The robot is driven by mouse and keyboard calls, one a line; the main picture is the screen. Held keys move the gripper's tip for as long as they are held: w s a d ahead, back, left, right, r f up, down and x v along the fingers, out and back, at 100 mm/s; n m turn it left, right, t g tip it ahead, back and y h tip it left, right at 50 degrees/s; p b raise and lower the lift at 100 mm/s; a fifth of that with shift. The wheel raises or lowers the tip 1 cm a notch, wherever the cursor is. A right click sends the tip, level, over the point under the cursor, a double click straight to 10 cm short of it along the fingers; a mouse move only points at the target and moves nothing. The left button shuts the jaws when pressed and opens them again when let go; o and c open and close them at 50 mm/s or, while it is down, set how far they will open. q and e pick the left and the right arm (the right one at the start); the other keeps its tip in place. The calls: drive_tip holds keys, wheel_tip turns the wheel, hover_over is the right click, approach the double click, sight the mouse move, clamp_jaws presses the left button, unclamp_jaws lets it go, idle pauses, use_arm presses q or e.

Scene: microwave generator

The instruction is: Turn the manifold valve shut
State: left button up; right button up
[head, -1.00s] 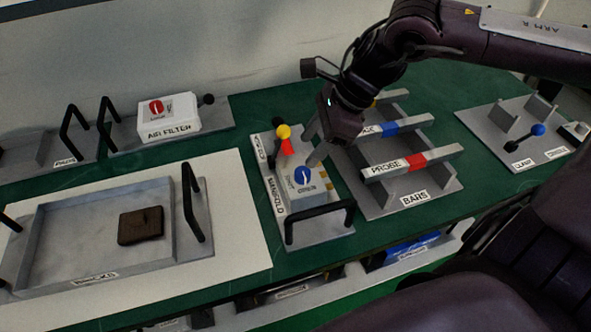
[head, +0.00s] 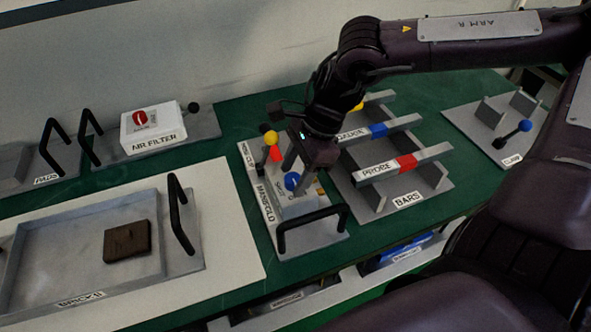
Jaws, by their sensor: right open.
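The manifold (head: 308,236) is a grey block on a base plate, with a black front handle and a "MANIFOLD" label. Its valve lever has a yellow ball knob (head: 271,138) on top, above a red patch on the block. A blue round mark (head: 292,181) shows on the block's top. My right gripper (head: 296,170) points down over the block, open and empty, just right of the yellow knob. It hides part of the block's top, and I cannot tell whether a finger touches it. My left gripper is out of view.
A rack labelled BARS (head: 432,193) stands close on the right, holding bars with red, blue and yellow bands. A clamp fixture (head: 498,140) with a blue knob is further right. The air filter box (head: 152,127) and a tray (head: 62,293) with a brown brick (head: 127,242) are left.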

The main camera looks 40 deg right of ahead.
drive_tip(key=shift+c, duration=0.9)
drive_tip(key=c, duration=0.8)
